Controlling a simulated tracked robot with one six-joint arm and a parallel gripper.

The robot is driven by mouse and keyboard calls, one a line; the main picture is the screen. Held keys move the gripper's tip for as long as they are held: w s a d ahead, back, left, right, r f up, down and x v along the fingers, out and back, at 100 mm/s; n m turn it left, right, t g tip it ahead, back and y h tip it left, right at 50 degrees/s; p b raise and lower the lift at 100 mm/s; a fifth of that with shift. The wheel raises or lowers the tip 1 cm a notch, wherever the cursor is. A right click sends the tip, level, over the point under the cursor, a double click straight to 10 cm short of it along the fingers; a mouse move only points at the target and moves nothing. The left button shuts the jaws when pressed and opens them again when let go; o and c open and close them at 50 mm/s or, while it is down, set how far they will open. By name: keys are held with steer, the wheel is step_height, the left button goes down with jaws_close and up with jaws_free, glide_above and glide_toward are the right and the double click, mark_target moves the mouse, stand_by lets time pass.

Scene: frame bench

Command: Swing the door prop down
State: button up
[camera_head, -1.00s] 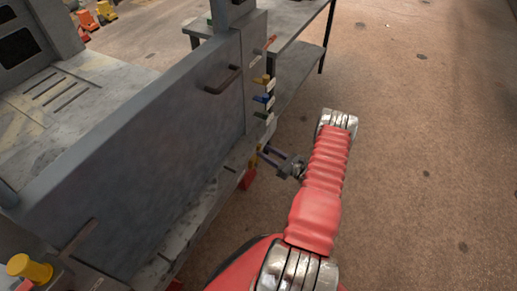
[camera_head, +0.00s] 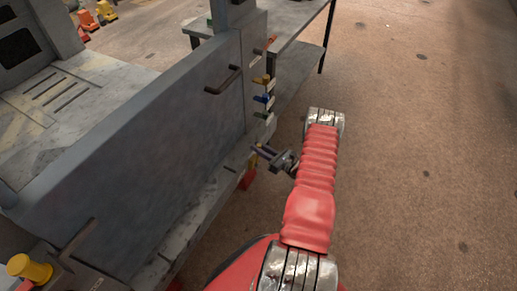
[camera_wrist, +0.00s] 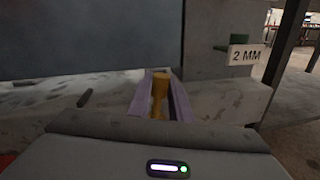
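A yellow peg-like piece, which I take for the door prop (camera_wrist: 160,88), stands between my two fingers in the wrist view. Its head is rounder than its stem. In the head view my gripper (camera_head: 263,150) hides it, beside the lower right end of the grey door panel (camera_head: 130,165). My gripper also shows in the wrist view (camera_wrist: 162,78), its fingers on either side of the yellow piece. The left finger looks very close to it. Whether both fingers touch it is unclear.
A dark handle (camera_head: 223,82) sticks out of the panel. Several coloured tabs (camera_head: 264,98) line the post. A "2 MM" label (camera_wrist: 246,54) shows at right. A yellow knob (camera_head: 28,267) is at lower left. Open floor (camera_head: 430,150) lies to the right.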

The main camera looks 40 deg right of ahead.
jaws_close()
steer(key=shift+a, duration=0.15)
